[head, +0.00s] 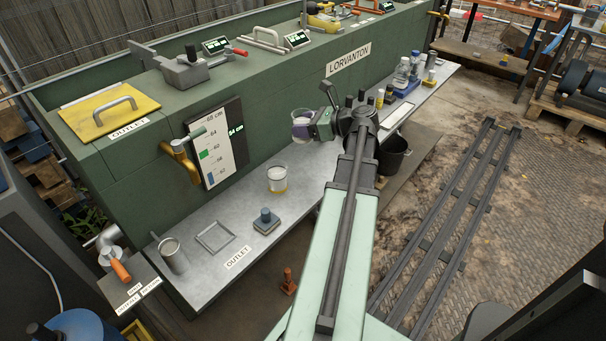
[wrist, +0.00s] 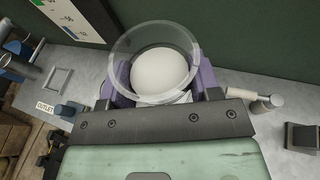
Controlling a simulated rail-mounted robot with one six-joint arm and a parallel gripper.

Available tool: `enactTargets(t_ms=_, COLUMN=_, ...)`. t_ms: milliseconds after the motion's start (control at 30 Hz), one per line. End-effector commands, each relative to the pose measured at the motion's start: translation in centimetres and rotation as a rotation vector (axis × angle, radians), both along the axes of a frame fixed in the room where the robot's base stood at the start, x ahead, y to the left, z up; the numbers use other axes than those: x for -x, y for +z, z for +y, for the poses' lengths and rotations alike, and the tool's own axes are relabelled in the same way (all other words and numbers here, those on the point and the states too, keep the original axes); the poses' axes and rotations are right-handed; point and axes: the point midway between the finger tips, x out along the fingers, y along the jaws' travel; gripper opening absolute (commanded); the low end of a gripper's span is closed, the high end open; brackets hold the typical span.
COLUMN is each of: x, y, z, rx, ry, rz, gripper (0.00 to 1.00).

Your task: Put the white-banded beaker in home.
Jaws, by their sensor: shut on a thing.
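My gripper (head: 311,124) is shut on a clear beaker (head: 300,119) and holds it above the grey shelf, in front of the green tank wall. In the wrist view the beaker (wrist: 152,62) sits between the purple fingers of my gripper (wrist: 158,88), its round mouth towards the camera and pale white inside. Its band is mostly hidden by the fingers. A second beaker with a yellow band (head: 278,180) stands upright on the shelf, below and left of my gripper. I cannot tell which spot is home; no label reading home is legible.
The shelf (head: 205,275) holds a metal cup (head: 173,255), a square frame (head: 215,236) and a blue-knobbed block (head: 265,221) at left. Bottles in a blue tray (head: 405,84) and a white-topped tray (head: 398,118) stand at right. A brass tap (head: 182,160) juts from the wall.

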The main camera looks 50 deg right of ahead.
Motion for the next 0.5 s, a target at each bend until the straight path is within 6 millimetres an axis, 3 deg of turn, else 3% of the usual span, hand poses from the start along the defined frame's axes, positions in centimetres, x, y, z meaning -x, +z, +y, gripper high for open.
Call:
enactTargets(t_ms=33, x=0.0, y=-3.6, z=0.0, rx=0.000, ry=0.000, rz=0.000, gripper=0.01)
enactTargets(t_ms=133, x=0.0, y=-6.4, z=0.0, rx=0.000, ry=0.000, rz=0.000, gripper=0.01)
enactTargets(t_ms=233, x=0.0, y=-7.4, z=0.0, rx=0.000, ry=0.000, rz=0.000, gripper=0.01)
enactTargets(t_ms=367, x=0.0, y=-7.1, z=0.0, rx=0.000, ry=0.000, rz=0.000, gripper=0.01)
enactTargets(t_ms=500, x=0.0, y=-9.7, z=0.0, rx=0.000, ry=0.000, rz=0.000, gripper=0.01)
